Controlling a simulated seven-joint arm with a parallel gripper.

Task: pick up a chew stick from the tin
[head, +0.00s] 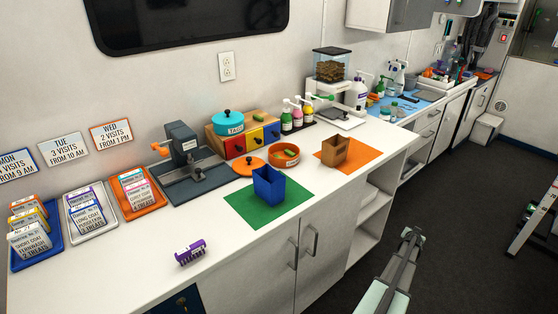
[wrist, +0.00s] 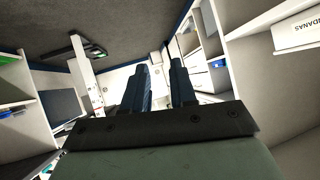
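A round orange tin (head: 274,158) stands open on the white counter behind a blue box. Green chew sticks (head: 288,154) show inside it; I cannot tell how many. An orange lid (head: 249,167) with a knob lies on the counter just left of the tin. My gripper (head: 413,237) is out over the floor in front of the counter, well to the right of and away from the tin. In the wrist view my gripper (wrist: 160,62) has its two dark fingers apart with nothing between them. The tin is not recognisable in the wrist view.
A blue open box (head: 268,186) on a green mat stands in front of the tin. A brown box (head: 335,152) on an orange mat stands to its right. Colored drawers with a teal pot (head: 229,122) are behind. A purple clip-like object (head: 190,252) lies near the front edge.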

